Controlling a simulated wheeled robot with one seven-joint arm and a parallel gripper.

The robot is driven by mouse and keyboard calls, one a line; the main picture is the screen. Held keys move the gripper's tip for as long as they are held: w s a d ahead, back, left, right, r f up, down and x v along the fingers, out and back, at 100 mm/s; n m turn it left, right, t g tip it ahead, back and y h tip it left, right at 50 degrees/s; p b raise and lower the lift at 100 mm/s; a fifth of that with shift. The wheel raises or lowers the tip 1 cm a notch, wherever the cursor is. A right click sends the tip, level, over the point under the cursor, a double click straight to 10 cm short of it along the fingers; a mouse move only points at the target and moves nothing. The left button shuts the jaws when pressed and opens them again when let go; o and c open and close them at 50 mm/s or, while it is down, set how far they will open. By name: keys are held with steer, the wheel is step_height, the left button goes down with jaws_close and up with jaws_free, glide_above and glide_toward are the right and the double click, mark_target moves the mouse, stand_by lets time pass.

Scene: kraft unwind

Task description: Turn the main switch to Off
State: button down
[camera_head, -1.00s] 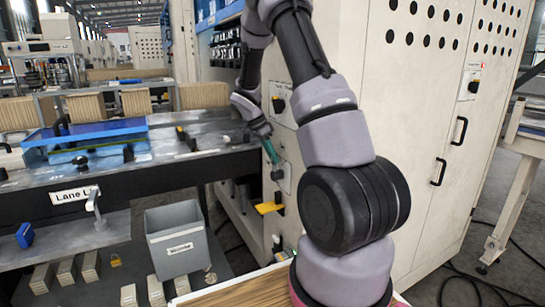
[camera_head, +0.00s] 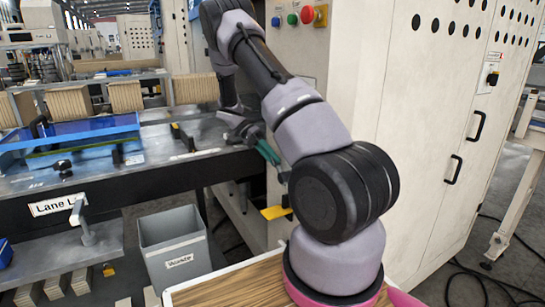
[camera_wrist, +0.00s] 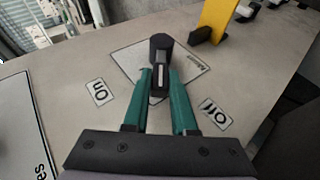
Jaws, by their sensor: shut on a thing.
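The main switch is a black rotary knob (camera_wrist: 160,48) with a white line along its handle, on a square plate (camera_wrist: 127,62) in the wrist view. An "On" label (camera_wrist: 97,92) and an "Off" label (camera_wrist: 214,109) appear upside down on either side. The handle lies between my gripper's teal fingers (camera_wrist: 160,92), which are shut on it. The white line runs roughly straight along the fingers, between the two labels. In the head view my gripper (camera_head: 268,153) reaches the cabinet's side, and my arm hides the switch.
A yellow lever (camera_head: 277,212) sticks out below the switch; it also shows in the wrist view (camera_wrist: 214,25). A metal machine table (camera_head: 190,165) stands left of my arm. A grey bin (camera_head: 172,245) stands on the floor. Colored buttons (camera_head: 292,19) sit higher on the cabinet.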

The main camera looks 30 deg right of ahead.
steer(key=shift+w+f+g, duration=0.15)
steer(key=shift+w+g, duration=0.05)
steer(key=shift+g, duration=0.1)
stand_by(0.4)
steer(key=c, duration=0.7)
jaws_free()
steer(key=v, duration=1)
steer(key=shift+w+a, duration=0.2)
steer(key=shift+w, duration=0.15)
